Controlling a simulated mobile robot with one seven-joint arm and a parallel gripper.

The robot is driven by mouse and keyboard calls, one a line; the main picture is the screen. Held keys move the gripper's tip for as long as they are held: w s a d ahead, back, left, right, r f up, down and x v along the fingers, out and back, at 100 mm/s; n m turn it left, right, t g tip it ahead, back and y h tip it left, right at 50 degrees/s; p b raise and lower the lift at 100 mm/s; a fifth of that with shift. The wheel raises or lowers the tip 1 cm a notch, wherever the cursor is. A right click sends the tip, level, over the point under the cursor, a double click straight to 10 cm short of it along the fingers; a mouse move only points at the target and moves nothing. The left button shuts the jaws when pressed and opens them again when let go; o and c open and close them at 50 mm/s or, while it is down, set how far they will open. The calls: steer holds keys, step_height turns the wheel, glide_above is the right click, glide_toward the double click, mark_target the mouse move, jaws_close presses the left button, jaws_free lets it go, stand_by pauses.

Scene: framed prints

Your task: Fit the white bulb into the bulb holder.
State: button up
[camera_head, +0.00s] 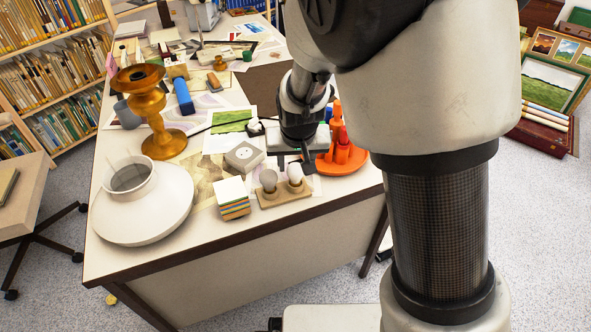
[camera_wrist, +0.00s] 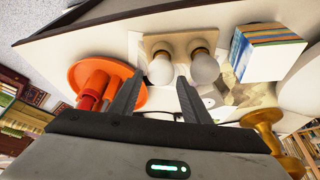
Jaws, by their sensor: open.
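Two pale bulbs stand in a wooden base (camera_head: 285,198) near the table's front edge. The right one (camera_head: 296,173) looks whiter, the left one (camera_head: 268,180) greyer. In the wrist view the whiter bulb (camera_wrist: 160,70) is on the left and the other bulb (camera_wrist: 205,68) beside it. My gripper (camera_wrist: 160,88) is open, its fingertips on either side of the whiter bulb; whether they touch it I cannot tell. In the head view my gripper (camera_head: 294,166) partly covers that bulb. A white square block with a round socket, apparently the bulb holder (camera_head: 243,156), lies left of my gripper.
An orange stand with pegs (camera_head: 341,158) is close on the right. Stacked coloured-edge squares (camera_head: 232,198) are left of the wooden base. A white round vessel (camera_head: 145,212) and a golden candlestick (camera_head: 160,105) stand farther left. Papers and books cover the back.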

steer(key=shift+x, duration=1.15)
steer(key=shift+r, duration=0.1)
steer(key=c, duration=0.9)
